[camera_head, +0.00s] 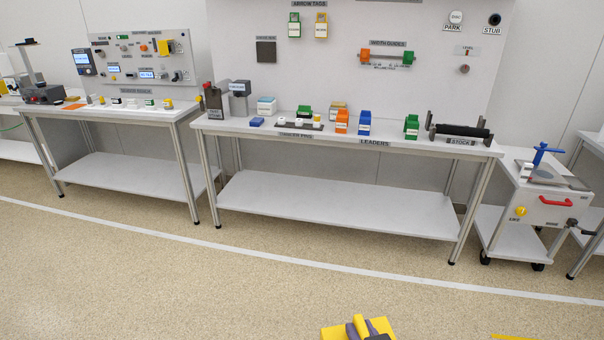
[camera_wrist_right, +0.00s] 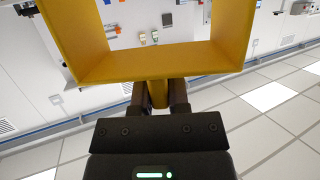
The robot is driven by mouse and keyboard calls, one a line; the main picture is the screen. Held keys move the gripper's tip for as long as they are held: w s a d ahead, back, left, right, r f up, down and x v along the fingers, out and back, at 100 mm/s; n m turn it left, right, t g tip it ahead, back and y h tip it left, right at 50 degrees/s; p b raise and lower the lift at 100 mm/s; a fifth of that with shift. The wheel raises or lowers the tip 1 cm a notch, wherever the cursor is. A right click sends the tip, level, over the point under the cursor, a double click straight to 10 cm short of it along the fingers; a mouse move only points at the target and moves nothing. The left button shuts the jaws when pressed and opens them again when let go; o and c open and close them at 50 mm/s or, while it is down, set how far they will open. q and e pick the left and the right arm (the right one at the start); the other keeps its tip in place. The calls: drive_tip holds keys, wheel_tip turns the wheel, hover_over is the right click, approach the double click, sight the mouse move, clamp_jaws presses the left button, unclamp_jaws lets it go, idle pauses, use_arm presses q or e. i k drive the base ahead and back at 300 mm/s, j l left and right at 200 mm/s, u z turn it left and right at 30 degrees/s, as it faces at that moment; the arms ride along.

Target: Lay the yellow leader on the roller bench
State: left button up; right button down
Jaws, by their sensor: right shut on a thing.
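The yellow leader (camera_head: 382,325) shows at the bottom edge of the head view, partly cut off. My right gripper (camera_head: 362,328) is shut on it, out over the floor and well in front of the benches. In the right wrist view the leader (camera_wrist_right: 160,64) is a yellow open frame with a short stem, and the stem sits between the dark fingers (camera_wrist_right: 158,95). The middle bench (camera_head: 340,139) carries a black roller (camera_head: 460,131) at its right end, on dark stands by a STOCK label. My left gripper is out of view.
Orange (camera_head: 342,121), blue (camera_head: 364,123) and green (camera_head: 412,127) leaders stand on the middle bench. A control bench (camera_head: 130,113) is to the left. The floor in front is clear.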

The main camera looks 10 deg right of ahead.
sight(386, 134)
drive_tip(key=i+z, duration=0.4)
drive_tip(key=i, duration=1.45)
drive_tip(key=i+j+z, duration=0.1)
drive_tip(key=i+z, duration=0.25)
drive_tip(key=i, duration=0.15)
drive_tip(key=i+j+z, duration=0.35)
drive_tip(key=i, duration=0.15)
drive_tip(key=i+j+z, duration=0.35)
drive_tip(key=i, duration=0.15)
drive_tip(key=i+j, duration=0.2)
drive_tip(key=i, duration=0.3)
